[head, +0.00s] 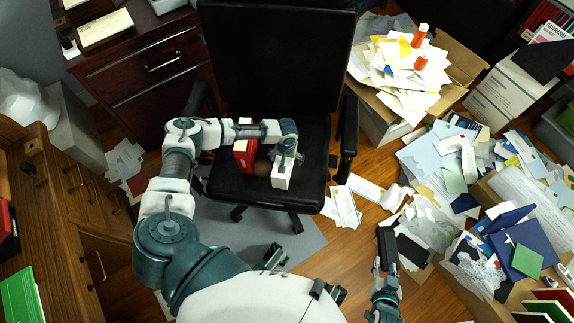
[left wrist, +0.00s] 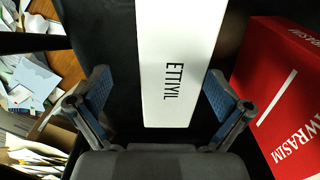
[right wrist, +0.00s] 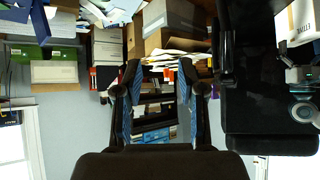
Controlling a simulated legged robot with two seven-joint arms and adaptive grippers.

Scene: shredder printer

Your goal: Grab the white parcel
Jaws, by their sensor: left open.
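The white parcel (head: 282,178) is a white box on the black chair seat, partly covered by my left gripper (head: 288,157). In the left wrist view the parcel (left wrist: 180,50) carries dark lettering and extends beyond the top edge. My left gripper (left wrist: 158,88) is open, with one finger on each side of the parcel's near end and dark gaps showing between. It also shows at the upper right of the right wrist view (right wrist: 300,20). My right gripper (head: 386,248) is off to the chair's right, away from the parcel; its fingers (right wrist: 160,75) are apart and empty.
The chair's right armrest (head: 349,125) stands close by. Papers and cardboard boxes (head: 455,85) clutter the floor at right.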

